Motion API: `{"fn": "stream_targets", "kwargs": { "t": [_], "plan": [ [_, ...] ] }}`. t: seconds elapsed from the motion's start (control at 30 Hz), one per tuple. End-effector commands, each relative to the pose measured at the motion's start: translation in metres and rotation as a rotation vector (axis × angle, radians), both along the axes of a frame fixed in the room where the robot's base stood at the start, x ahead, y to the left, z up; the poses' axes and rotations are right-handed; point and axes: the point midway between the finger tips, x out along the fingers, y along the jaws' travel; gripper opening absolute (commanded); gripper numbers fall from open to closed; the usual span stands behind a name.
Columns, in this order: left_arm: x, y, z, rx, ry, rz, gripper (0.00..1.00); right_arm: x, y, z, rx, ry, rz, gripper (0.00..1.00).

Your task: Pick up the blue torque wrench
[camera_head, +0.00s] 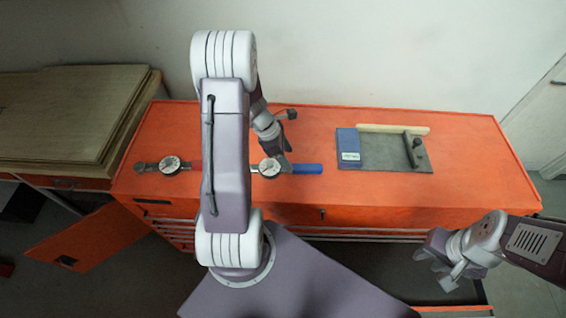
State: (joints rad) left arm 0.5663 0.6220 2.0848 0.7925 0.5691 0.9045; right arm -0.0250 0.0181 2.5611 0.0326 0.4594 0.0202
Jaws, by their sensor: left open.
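The blue torque wrench (307,169) lies on the orange cabinet top, its blue handle pointing right and its round dial at the handle's left. My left gripper (288,142) is open and tilted over the wrench, with one finger close to the spot between dial and handle. I cannot tell whether it touches. The far left part of the wrench is hidden behind my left arm. My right gripper (433,268) is off the cabinet's front edge at the lower right. Its jaw opening is not clear from this angle.
A second torque wrench with a dial (170,165) and red handle lies to the left, partly behind my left arm. A grey plate (385,157) with a blue box (348,149) and a wooden strip (393,129) lies to the right. The orange top (470,165) is clear at far right.

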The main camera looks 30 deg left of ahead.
Motion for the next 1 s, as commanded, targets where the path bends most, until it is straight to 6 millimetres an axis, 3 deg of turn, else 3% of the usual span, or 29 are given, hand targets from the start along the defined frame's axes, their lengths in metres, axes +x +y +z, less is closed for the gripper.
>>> {"fn": "stream_targets", "kwargs": {
  "t": [0.27, 0.5, 0.77, 0.87, 1.0],
  "plan": [
    [0.005, -0.007, -0.018, 0.001, 0.0, -0.004, 0.59, 0.0, 0.0, 0.001, 0.0, -0.001, 0.0, 0.33],
    [0.013, -0.02, -0.057, 0.001, 0.0, -0.006, 0.59, 0.001, 0.0, 0.0, 0.0, -0.001, 0.0, 0.33],
    [0.015, -0.021, -0.062, 0.004, -0.002, -0.006, 0.59, 0.0, 0.0, 0.0, 0.0, -0.001, 0.0, 0.33],
    [0.015, -0.021, -0.062, 0.003, -0.002, -0.006, 0.37, 0.0, 0.0, 0.0, 0.0, -0.001, 0.0, 0.33],
    [0.015, -0.021, -0.062, 0.003, -0.002, -0.005, 0.0, 0.001, 0.0, 0.0, 0.0, -0.001, 0.0, 0.33]
  ]
}}
